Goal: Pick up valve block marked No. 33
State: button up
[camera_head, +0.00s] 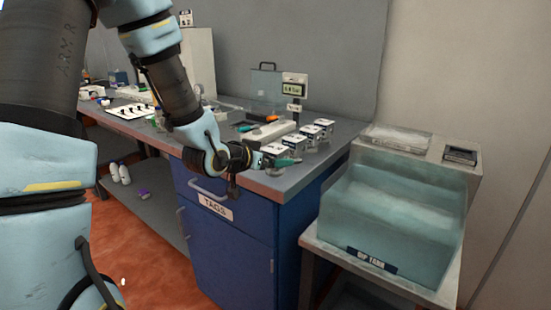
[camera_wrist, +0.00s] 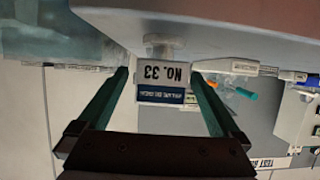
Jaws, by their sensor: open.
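The valve block marked No. 33 (camera_wrist: 164,74) shows in the wrist view, its label upside down, with a white band and a dark blue band below. My gripper (camera_wrist: 159,77) is open, with one green finger on each side of the block. Small gaps seem to show; I cannot tell whether either finger touches it. In the head view my gripper (camera_head: 281,162) is at the near corner of the bench, at the nearest block of a row (camera_head: 274,150). My gripper partly hides that block, and its label is too small to read there.
Several similar blocks (camera_head: 309,131) stand behind in a row along the bench's right edge. A small display on a post (camera_head: 294,90) rises behind them. A clear-walled dip tank (camera_head: 390,220) stands to the right. A blue cabinet marked TAGS (camera_head: 225,220) is under the bench.

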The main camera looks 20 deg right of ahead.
jog(key=shift+p+x, duration=0.8)
jog(key=shift+x, duration=1.8)
jog(key=shift+c, duration=0.2)
grip_shut()
